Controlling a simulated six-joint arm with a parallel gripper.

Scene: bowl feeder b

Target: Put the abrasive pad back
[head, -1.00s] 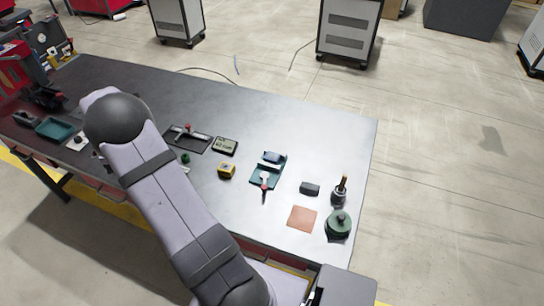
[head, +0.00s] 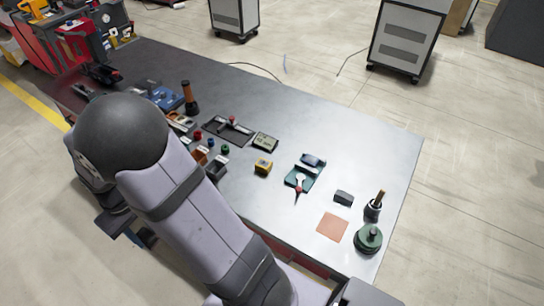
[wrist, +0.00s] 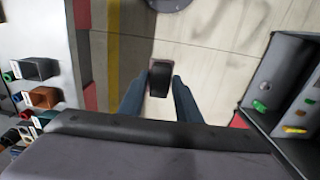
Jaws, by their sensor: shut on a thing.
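My gripper (wrist: 159,98) is shut on a small dark block (wrist: 160,78) with a paler edge, seen between its two blue fingers in the wrist view. This seems to be the abrasive pad, though its face is too dark to be sure. The held block is over the floor, beside the workbench, touching nothing else visible. In the head view my arm hides most of the gripper and the block cannot be made out. A flat orange-brown square (head: 332,227) lies on the near right part of the workbench (head: 385,150).
Small colored bins (wrist: 42,97) stand on the bench at left in the wrist view. A grey open container (wrist: 285,85) with colored pieces is at right. On the bench are a dark block (head: 343,198), a green round object (head: 368,239) and a teal tray (head: 305,173). The bench's far middle is clear.

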